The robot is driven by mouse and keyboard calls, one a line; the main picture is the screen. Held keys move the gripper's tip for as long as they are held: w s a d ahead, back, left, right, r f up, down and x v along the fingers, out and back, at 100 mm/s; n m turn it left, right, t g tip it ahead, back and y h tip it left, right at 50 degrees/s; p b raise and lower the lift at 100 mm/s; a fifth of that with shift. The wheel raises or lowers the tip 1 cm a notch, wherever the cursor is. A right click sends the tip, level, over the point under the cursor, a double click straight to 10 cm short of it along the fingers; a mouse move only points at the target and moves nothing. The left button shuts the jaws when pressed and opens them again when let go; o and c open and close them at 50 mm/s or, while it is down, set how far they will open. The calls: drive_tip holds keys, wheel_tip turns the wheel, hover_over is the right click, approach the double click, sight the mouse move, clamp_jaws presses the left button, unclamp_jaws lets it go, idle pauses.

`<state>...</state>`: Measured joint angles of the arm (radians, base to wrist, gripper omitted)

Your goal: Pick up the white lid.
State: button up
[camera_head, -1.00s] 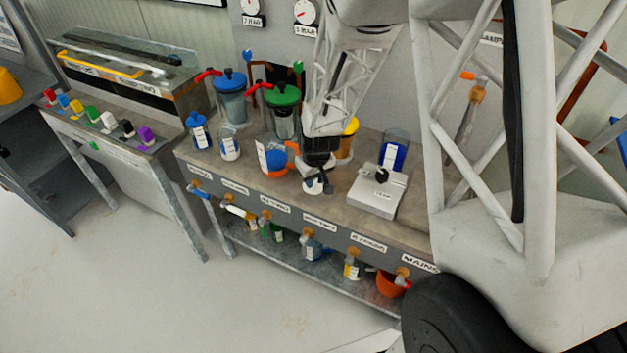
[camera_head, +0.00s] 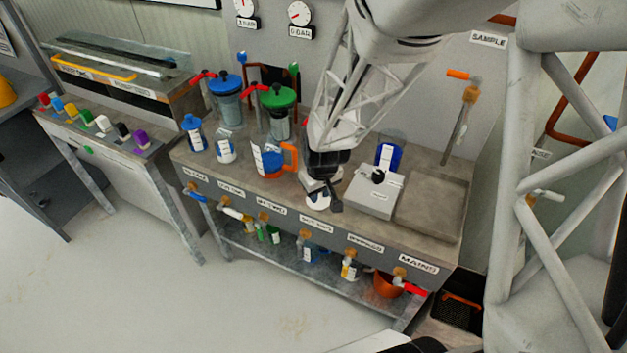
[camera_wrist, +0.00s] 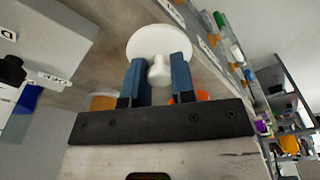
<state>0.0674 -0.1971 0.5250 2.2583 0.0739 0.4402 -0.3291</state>
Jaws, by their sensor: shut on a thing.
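The white lid (camera_wrist: 160,44) is a round disc with a knob, seen in the wrist view between the two blue fingers of my gripper (camera_wrist: 159,72). The fingers are shut on its knob. In the head view the white lid (camera_head: 318,201) shows below my gripper (camera_head: 321,188), near the front edge of the bench. I cannot tell whether the lid touches the bench top.
A grey box with a black knob (camera_head: 374,192) stands just right of my gripper. Lidded pumps, blue (camera_head: 226,97) and green (camera_head: 279,113), stand behind. Taps (camera_head: 305,237) line the bench front.

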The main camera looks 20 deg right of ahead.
drive_tip(key=s, duration=0.7)
drive_tip(key=shift+s+a+r, duration=0.2)
drive_tip(key=shift+s+r, duration=0.1)
drive_tip(key=shift+r, duration=0.05)
drive_tip(key=shift+w, duration=0.1)
idle(0.4)
drive_tip(key=w+r+n, duration=0.3)
drive_tip(key=w+r, duration=0.1)
drive_tip(key=w, duration=0.6)
drive_tip(key=w+r+n, duration=0.2)
drive_tip(key=w+r, duration=0.3)
drive_tip(key=w, duration=0.4)
drive_tip(key=w+a+r+n+g+y, duration=0.1)
drive_tip(key=w+a+r+n, duration=0.1)
drive_tip(key=w+a+n, duration=0.8)
drive_tip(key=w+a, duration=0.8)
drive_tip(key=a, duration=0.2)
drive_tip(key=shift+a+r, duration=0.2)
drive_tip(key=shift+r, duration=0.05)
drive_tip(key=shift+f, duration=0.15)
